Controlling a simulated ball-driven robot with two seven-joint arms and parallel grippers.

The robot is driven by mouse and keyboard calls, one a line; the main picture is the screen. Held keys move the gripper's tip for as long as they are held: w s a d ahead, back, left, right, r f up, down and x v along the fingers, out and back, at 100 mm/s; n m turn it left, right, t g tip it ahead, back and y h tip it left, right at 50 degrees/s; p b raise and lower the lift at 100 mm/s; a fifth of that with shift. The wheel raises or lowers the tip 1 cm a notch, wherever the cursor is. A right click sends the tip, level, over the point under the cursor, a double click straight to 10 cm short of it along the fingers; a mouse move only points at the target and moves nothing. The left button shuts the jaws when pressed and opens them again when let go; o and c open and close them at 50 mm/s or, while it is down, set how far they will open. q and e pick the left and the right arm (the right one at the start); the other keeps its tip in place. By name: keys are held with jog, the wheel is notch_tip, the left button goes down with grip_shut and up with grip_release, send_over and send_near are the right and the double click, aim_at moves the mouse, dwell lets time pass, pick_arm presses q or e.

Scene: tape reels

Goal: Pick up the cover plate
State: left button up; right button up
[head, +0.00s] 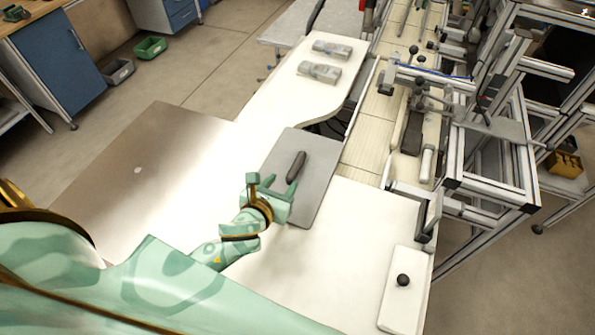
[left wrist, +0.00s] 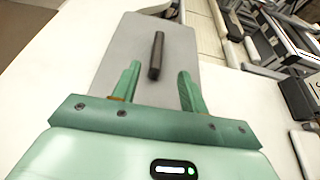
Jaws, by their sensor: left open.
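The cover plate (head: 322,165) appears to be the flat grey rounded plate lying on the white worktop. A dark bar (head: 296,166), like a handle, sits near its middle. My left gripper (head: 280,185) is open and empty over the plate's near left part, just short of the bar. In the left wrist view the plate (left wrist: 118,56) lies beyond the fingers. The bar (left wrist: 157,50) points lengthwise between the fingertips, with its near end close to them and neither finger seen touching it. The fingers hide little of the plate. My right gripper is not in view.
A white panel with a black knob (head: 403,280) lies at the worktop's right. Two grey parts (head: 320,71) lie at the far end. An aluminium frame (head: 480,190) and conveyor (head: 372,140) border the right side. The worktop left of the plate is clear.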

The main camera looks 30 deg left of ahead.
aim_at(294, 167)
pick_arm(q)
jog(key=b+x, duration=0.1)
jog(key=x, duration=0.5)
jog(key=shift+w+f, duration=0.15)
jog(key=shift+w, duration=0.1)
jog(key=b+x, duration=0.1)
jog(key=x, duration=0.4)
jog(key=shift+w+a+f, duration=0.1)
jog(key=shift+a+f, duration=0.05)
jog(key=shift+f, duration=0.15)
jog(key=shift+r, duration=0.1)
grip_shut()
